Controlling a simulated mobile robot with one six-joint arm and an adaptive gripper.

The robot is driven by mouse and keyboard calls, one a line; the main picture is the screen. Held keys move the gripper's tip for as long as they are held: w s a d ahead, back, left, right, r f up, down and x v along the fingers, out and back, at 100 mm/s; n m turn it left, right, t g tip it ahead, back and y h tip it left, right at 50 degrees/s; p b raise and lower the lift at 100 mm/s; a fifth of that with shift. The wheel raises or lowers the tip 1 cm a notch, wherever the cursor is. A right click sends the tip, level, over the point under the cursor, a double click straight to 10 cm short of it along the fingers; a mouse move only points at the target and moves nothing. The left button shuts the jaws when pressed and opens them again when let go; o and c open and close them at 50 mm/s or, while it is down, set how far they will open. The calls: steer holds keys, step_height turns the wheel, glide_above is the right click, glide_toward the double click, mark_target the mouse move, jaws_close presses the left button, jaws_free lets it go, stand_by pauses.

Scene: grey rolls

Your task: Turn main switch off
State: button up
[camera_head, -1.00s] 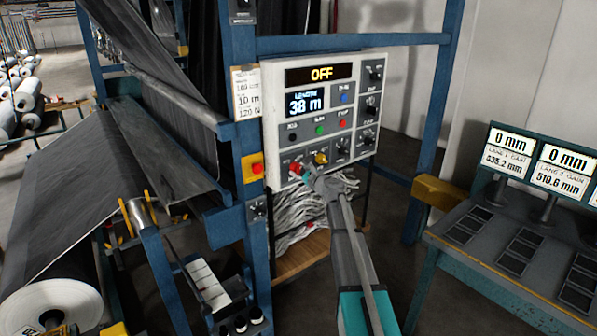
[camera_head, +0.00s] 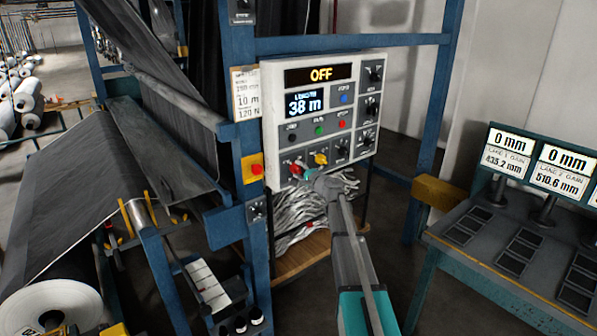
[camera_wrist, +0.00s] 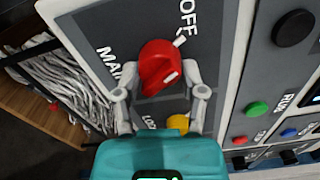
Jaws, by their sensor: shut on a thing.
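The main switch (camera_wrist: 158,66) is a red rotary knob on a dark plate of the control panel (camera_head: 277,130). In the wrist view, "OFF" is printed at its upper right and "MAIN" at its left. A white mark on the plate points toward OFF, and a short white line shows on the knob's lower right. My gripper (camera_wrist: 160,94) has one finger on each side of the knob's lower part and is shut on it. In the head view my gripper (camera_head: 304,173) is at the panel's lower left, partly hiding the switch. The panel's top display (camera_head: 320,74) reads OFF.
A yellow knob (camera_head: 321,159) sits close beside the switch, with black knobs (camera_head: 342,150) to its right. A blue post (camera_head: 245,150) with a red button (camera_head: 256,169) stands left of the panel. A bench with screens (camera_head: 510,151) is at right.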

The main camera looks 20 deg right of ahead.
steer(key=shift+n, duration=1.1)
steer(key=o, duration=1.2)
steer(key=shift+c, duration=0.2)
steer(key=shift+s, duration=0.15)
steer(key=v, duration=1.1)
steer(key=shift+s+d, duration=0.15)
steer(key=shift+s, duration=0.15)
